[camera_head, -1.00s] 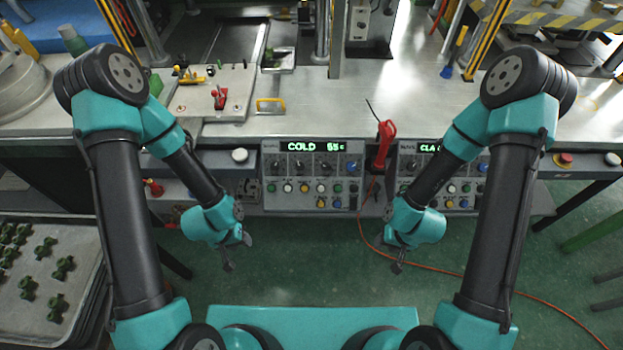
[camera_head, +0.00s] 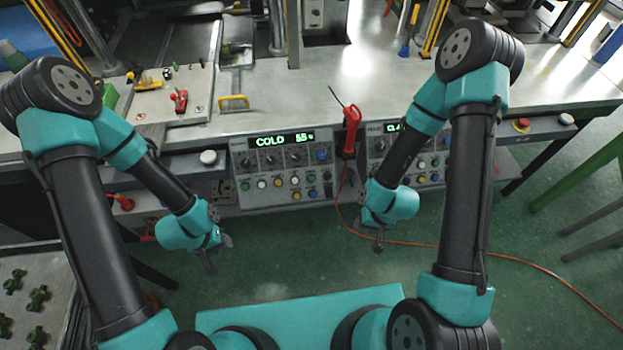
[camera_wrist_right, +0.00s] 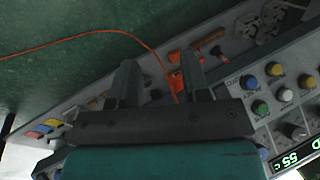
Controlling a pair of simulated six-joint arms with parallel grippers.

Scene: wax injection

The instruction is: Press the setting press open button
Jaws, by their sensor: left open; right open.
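A control panel (camera_head: 284,180) with a green "COLD 55" display, knobs and small coloured buttons is at the middle front of the bench. A second panel (camera_head: 428,168), partly hidden by my right arm, stands to its right. I cannot read which button is the setting press open button. My left gripper (camera_head: 217,253) is open and empty, below and in front of the left end of the first panel. My right gripper (camera_head: 368,240) is open and empty, below the second panel. In the right wrist view its fingers (camera_wrist_right: 160,76) are apart, with panel buttons (camera_wrist_right: 276,88) to the right.
A red handheld tool (camera_head: 351,130) stands between the panels, its orange hose (camera_head: 470,248) running across the floor. A white round button (camera_head: 208,157) is left, a red button (camera_head: 521,125) right. A tray (camera_head: 60,262) of green parts is at lower left.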

